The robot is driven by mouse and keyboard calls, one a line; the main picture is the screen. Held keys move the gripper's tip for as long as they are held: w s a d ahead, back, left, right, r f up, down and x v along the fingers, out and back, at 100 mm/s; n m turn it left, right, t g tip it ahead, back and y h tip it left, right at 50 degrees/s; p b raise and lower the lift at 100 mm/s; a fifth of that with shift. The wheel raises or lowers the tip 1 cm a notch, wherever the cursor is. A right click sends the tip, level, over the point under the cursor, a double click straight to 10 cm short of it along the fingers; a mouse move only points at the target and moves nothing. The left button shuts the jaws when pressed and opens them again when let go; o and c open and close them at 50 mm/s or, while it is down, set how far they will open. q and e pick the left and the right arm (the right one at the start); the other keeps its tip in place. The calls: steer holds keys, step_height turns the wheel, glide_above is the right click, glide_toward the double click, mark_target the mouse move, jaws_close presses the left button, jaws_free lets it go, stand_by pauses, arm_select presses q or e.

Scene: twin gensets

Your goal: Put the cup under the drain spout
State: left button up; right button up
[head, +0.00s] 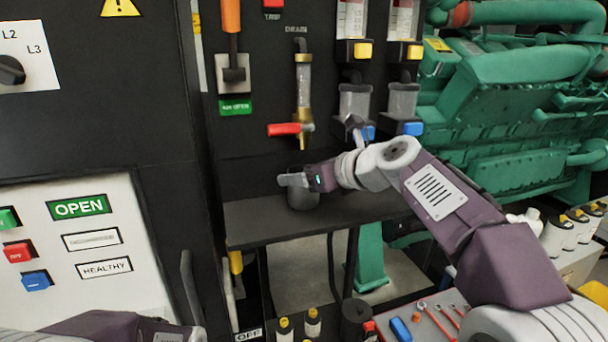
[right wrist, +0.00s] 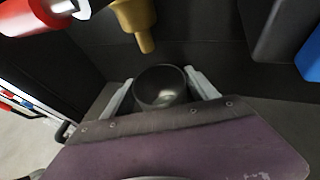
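The cup is a dark grey, open-topped cylinder (head: 303,199) at the shelf's back, in front of the black panel. It also shows in the right wrist view (right wrist: 162,92), and looks empty. My right gripper (head: 292,181) has one finger on each side of the cup, apparently against its wall. The brass drain spout (head: 306,142) hangs from the sight tube under the DRAIN label. In the right wrist view the spout (right wrist: 146,42) ends above and just beyond the cup's rim. Part of my left arm shows at the bottom left; its fingertips are out of view.
A red valve handle (head: 284,129) sticks out left of the spout. The dark shelf (head: 262,222) is clear around the cup. Filter bowls with blue blocks (head: 413,128) hang to the right. Tools and bottles stand below at the lower right.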

steer(key=shift+r, duration=0.2)
steer(key=b+v, duration=0.2)
steer(key=v, duration=1)
steer(key=shift+s+f, duration=0.1)
